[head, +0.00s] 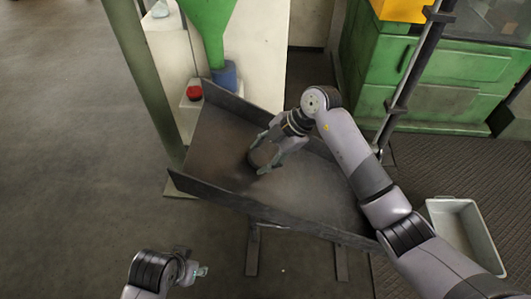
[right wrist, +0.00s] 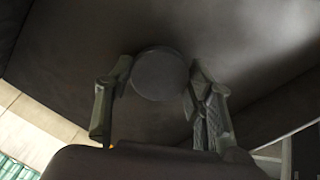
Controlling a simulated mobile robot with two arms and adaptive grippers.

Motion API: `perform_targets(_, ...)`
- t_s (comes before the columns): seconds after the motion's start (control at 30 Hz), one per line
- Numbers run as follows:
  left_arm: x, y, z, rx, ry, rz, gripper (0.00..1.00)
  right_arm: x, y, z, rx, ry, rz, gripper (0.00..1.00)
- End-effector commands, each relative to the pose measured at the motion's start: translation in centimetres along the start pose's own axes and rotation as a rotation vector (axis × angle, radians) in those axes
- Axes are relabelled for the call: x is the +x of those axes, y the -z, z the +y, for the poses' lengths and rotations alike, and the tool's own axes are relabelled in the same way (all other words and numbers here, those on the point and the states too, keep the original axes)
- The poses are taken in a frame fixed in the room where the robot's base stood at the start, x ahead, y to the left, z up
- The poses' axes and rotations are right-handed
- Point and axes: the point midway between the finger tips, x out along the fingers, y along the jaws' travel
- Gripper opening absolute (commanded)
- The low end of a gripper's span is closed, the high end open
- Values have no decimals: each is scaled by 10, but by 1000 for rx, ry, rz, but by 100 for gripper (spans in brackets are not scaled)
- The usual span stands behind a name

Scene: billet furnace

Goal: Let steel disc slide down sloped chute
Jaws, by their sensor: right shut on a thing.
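The steel disc (right wrist: 160,76) is dark grey and round. It sits between the two fingers of my right gripper (right wrist: 160,68) in the right wrist view. In the head view the disc (head: 261,157) is partly hidden by the fingers. My right gripper (head: 268,158) is shut on it, over the sloped chute (head: 318,190), a dark metal tray with raised side walls. I cannot tell whether the disc touches the chute's surface. My left gripper (head: 196,271) is low in the head view, off the chute and apart from the disc; its jaw opening is unclear.
A grey bin (head: 465,233) lies on the floor at the right. A green machine (head: 440,85) stands behind. The floor at left is clear.

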Motion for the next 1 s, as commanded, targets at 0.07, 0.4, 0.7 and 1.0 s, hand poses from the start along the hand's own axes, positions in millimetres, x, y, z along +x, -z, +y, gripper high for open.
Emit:
perform_targets(0.07,-2,0,0,0,1,2,40,1,1,1,-1,-2,1,5)
perform_targets(0.4,-5,1,0,-1,1,2,40,1,1,1,-1,-3,1,5)
perform_targets(0.7,-5,1,0,-1,1,2,40,1,1,0,-1,-2,0,68)
perform_targets(1.0,-4,1,0,-1,1,3,40,2,0,-1,1,1,-1,72)
